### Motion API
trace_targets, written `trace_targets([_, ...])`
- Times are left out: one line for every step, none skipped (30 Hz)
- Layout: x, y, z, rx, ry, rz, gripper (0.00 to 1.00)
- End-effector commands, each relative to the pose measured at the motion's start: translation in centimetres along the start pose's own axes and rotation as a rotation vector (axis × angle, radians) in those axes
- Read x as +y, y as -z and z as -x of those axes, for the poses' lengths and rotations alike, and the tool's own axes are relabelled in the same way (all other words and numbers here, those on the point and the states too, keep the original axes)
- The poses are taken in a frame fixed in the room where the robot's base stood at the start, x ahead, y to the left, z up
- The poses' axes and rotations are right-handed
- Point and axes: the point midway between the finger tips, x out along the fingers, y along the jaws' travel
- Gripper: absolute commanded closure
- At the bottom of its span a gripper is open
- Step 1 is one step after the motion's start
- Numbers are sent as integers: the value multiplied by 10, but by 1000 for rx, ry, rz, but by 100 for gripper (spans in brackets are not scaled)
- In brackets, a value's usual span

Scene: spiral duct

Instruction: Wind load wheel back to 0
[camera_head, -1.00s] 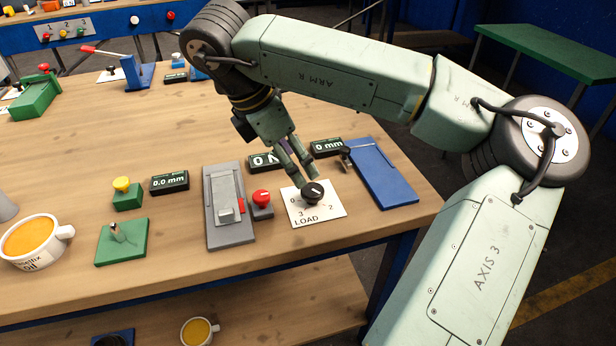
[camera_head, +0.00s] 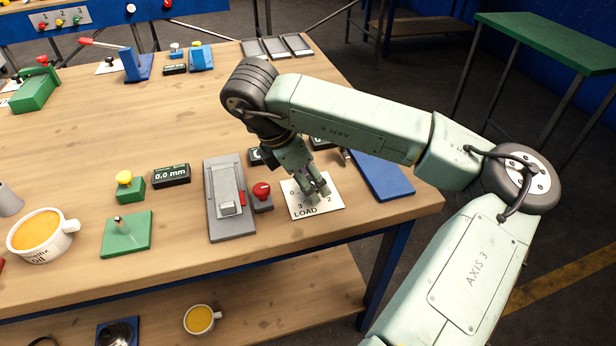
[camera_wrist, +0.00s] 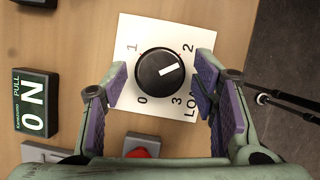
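The load wheel (camera_wrist: 160,75) is a round black knob with a white pointer mark. It sits on a white card (camera_wrist: 140,32) marked 0, 1, 2, 3 and LOAD. In the wrist view the pointer is turned right and slightly up, nearest the 2. My gripper (camera_wrist: 160,84) is open, with a purple-padded finger on each side of the knob and gaps between pads and knob. In the head view my gripper (camera_head: 318,189) is over the card (camera_head: 334,203) and hides the knob. How far down the fingers reach is hard to tell.
A red button (camera_head: 262,191) and a grey slider unit (camera_head: 229,222) stand left of the card. A blue plate (camera_head: 388,180) lies to its right. A display (camera_wrist: 36,105) is at the wrist view's left. The table's front edge is close to the card.

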Motion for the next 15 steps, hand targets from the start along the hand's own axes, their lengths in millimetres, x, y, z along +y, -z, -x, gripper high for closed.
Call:
trace_targets([0, 0, 0, 0, 0, 0, 52])
trace_targets([0, 0, 0, 0, 0, 0, 54])
trace_targets([0, 0, 0, 0, 0, 0, 57])
trace_targets([0, 0, 0, 0, 0, 0, 59])
trace_targets([0, 0, 0, 0, 0, 0, 61])
trace_targets([0, 0, 0, 0, 0, 0, 64])
trace_targets([0, 0, 0, 0, 0, 0, 66])
trace_targets([0, 0, 0, 0, 0, 0, 68])
trace_targets([0, 0, 0, 0, 0, 0, 70])
trace_targets([0, 0, 0, 0, 0, 0, 72])
trace_targets([0, 0, 0, 0, 0, 0, 74])
trace_targets([0, 0, 0, 0, 0, 0, 77])
trace_targets([0, 0, 0, 0, 0, 0, 79])
trace_targets([0, 0, 0, 0, 0, 0, 81])
trace_targets([0, 0, 0, 0, 0, 0, 84])
